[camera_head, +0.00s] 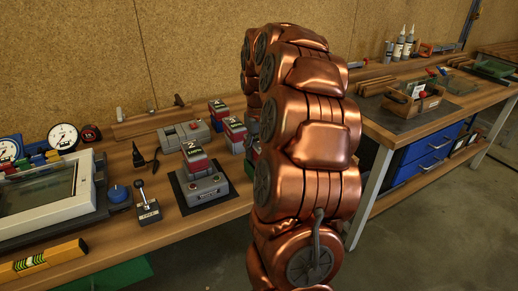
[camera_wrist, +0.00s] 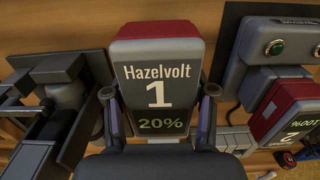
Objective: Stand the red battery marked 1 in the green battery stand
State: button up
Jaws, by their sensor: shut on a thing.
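In the wrist view, the red-and-grey battery marked 1 (camera_wrist: 158,67), labelled Hazelvolt with a 20% reading, is between the two fingers of my gripper (camera_wrist: 158,94). The fingers press on its left and right sides, and the battery's label faces the camera. Its lower end is hidden behind the gripper body. In the head view, my copper arm hides the gripper. A green patch (camera_head: 254,151) shows beside the arm; I cannot tell whether it belongs to the green stand.
A red battery marked 2 (camera_head: 195,160) stands in a grey unit (camera_head: 202,188) on the bench. A lever switch (camera_head: 147,203) and a framed panel (camera_head: 45,188) are to the left. A second bench (camera_head: 392,133) is at right.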

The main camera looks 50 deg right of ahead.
jog(key=shift+f+b, duration=0.7)
jog(key=shift+f, duration=0.9)
jog(key=o, duration=1.4)
notch_tip(320, 180, up, 11)
jog(key=shift+r, duration=0.45)
jog(key=shift+a, duration=0.1)
